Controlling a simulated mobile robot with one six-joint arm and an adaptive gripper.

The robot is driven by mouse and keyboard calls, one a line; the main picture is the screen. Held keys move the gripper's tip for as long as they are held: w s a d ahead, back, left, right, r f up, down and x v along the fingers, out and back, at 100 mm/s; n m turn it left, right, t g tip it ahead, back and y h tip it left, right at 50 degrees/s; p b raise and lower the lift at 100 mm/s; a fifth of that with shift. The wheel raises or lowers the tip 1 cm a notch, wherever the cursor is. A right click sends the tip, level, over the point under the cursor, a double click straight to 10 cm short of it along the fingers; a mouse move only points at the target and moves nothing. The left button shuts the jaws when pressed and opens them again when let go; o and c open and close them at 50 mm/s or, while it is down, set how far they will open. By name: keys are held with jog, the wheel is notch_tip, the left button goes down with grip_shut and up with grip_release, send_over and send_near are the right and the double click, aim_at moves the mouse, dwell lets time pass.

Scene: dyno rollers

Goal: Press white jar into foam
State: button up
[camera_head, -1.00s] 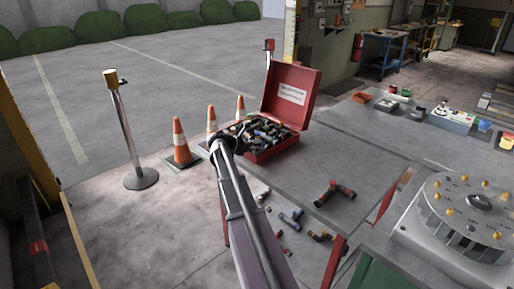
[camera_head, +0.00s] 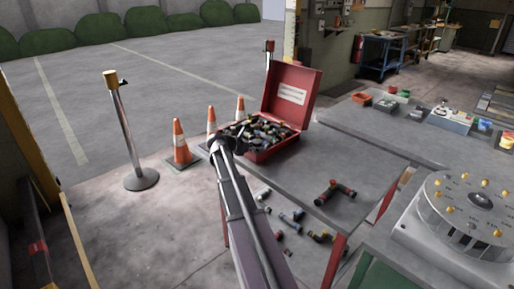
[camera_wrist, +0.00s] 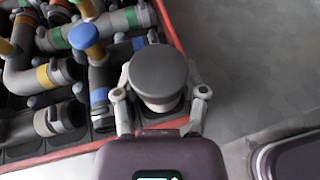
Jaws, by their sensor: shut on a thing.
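My gripper (camera_wrist: 160,92) is shut on a round jar (camera_wrist: 158,70) with a grey top and a paler side, one finger on each side of it. The jar shows upright over the near right corner of the red case (camera_wrist: 75,152). Dark foam (camera_wrist: 102,138) with cut-outs shows beside and below it; I cannot tell whether the jar touches the foam. In the head view the open red case (camera_head: 291,94) stands on the grey table, and my arm hides the gripper and jar.
Pipe fittings with coloured bands (camera_wrist: 48,75) fill the case left of the jar. A loose dark fitting with red ends (camera_head: 334,192) lies on the table (camera_head: 365,165). Several fittings lie on the floor below. Orange cones (camera_head: 181,142) stand behind. The table right of the case is mostly clear.

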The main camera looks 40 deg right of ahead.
jog(key=shift+s+a+f, duration=0.1)
jog(key=shift+s+f, duration=0.1)
jog(key=shift+f, duration=0.15)
jog(key=o, duration=1.2)
jog(key=shift+o, duration=0.2)
jog(key=shift+w+a, duration=0.1)
jog(key=shift+w, duration=0.15)
jog(key=shift+r, duration=0.15)
